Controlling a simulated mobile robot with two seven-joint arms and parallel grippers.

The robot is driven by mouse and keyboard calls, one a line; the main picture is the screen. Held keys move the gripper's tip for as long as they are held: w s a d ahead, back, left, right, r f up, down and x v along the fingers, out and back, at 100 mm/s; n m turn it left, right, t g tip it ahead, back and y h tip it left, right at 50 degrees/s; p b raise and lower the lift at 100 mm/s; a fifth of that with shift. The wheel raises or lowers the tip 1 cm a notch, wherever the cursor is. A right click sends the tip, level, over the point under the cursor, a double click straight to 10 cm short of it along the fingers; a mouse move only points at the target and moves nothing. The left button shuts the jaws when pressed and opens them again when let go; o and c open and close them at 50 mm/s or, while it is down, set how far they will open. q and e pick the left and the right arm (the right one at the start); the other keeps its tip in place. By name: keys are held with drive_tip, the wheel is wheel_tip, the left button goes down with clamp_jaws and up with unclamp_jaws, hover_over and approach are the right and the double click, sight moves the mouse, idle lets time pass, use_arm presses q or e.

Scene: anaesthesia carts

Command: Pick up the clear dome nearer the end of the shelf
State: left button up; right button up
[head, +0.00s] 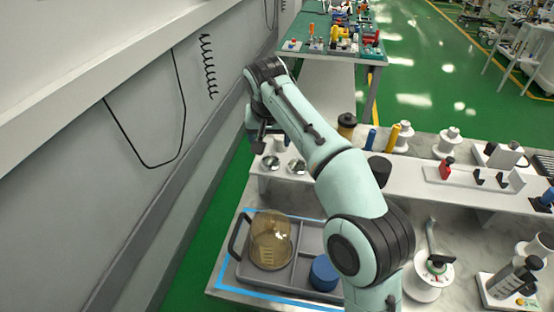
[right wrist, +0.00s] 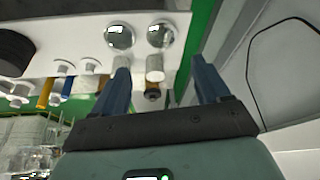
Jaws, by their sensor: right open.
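Two small clear domes with a mirror-like shine sit side by side on the white shelf (head: 318,180). The dome nearer the shelf's end (head: 271,163) is on the left in the head view and on the right in the right wrist view (right wrist: 161,35). The other dome (head: 297,166) is also seen in the right wrist view (right wrist: 119,37). My right gripper (head: 258,144) hangs beside the shelf's left end, close to the nearer dome. Its two fingers (right wrist: 160,72) are apart and nothing is held between them. My left gripper is not in view.
A larger amber-tinted dome (head: 270,242) stands in a grey tray (head: 300,265) below the shelf, beside a blue round item (head: 323,273). A black-topped jar (head: 347,124) and coloured cylinders stand farther along. A grey wall (head: 90,170) runs close on the left.

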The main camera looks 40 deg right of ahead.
drive_tip(key=b, duration=0.1)
hover_over(270, 160)
drive_tip(key=s+a, duration=0.1)
drive_tip(key=s, duration=0.1)
drive_tip(key=f, duration=0.6)
drive_tip(key=shift+w+f, duration=0.2)
drive_tip(key=shift+f, duration=0.15)
drive_tip(key=b+x, duration=0.1)
drive_tip(key=x, duration=0.4)
drive_tip(key=shift+w+f, duration=0.15)
drive_tip(key=shift+f, duration=0.2)
drive_tip(key=shift+a, duration=0.1)
drive_tip(key=c, duration=0.8)
